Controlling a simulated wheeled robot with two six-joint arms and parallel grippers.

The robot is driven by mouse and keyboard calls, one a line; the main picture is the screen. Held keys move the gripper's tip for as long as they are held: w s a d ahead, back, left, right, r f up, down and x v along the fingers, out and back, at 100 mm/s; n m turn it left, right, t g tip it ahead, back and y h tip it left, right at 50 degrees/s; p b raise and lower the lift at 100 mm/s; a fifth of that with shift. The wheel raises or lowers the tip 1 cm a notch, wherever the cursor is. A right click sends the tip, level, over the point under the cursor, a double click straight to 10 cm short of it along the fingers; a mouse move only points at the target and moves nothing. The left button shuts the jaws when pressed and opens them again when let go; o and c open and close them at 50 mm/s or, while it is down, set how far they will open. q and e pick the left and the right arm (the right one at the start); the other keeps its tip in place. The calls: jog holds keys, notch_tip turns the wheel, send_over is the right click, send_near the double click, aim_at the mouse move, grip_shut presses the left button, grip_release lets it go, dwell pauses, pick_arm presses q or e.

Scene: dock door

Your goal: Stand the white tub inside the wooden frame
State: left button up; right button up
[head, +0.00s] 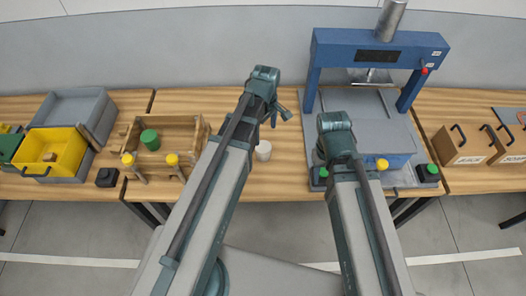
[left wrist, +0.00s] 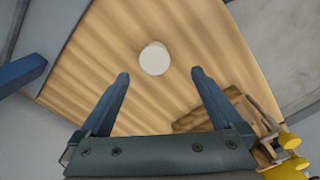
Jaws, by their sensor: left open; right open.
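The white tub (head: 263,151) stands on the wooden bench top, between my two arms in the head view. In the left wrist view the tub (left wrist: 155,58) is a pale round top beyond the fingertips. My left gripper (head: 279,112) is open and empty; its fingers (left wrist: 160,75) spread to either side of the tub's line, apart from it. The wooden frame (head: 198,138) stands left of the tub, with a green cylinder (head: 150,139) inside it. Part of the frame (left wrist: 190,123) shows at lower right in the wrist view. My right gripper (head: 322,155) is open, its fingers mostly hidden by its arm.
A blue press (head: 316,75) with a grey bed stands right of the tub. Yellow-topped clamps (head: 128,159) line the frame's front. A yellow bin (head: 68,147) and grey crate (head: 98,108) stand far left. Handled boxes (head: 458,150) sit far right. The bench around the tub is clear.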

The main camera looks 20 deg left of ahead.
aim_at(263, 146)
pick_arm(q)
jog(key=f+n+b, duration=0.1)
jog(key=f+b, duration=0.2)
jog(key=w+f+n+b, duration=0.1)
jog(key=f+b, duration=0.2)
jog(key=f+n+b, duration=0.1)
jog(key=f+b, duration=0.2)
jog(key=shift+w+a, duration=0.2)
jog(key=shift+w, duration=0.15)
jog(key=f+b, duration=0.5)
jog(key=shift+w+a+f, duration=0.1)
jog(key=shift+a, duration=0.3)
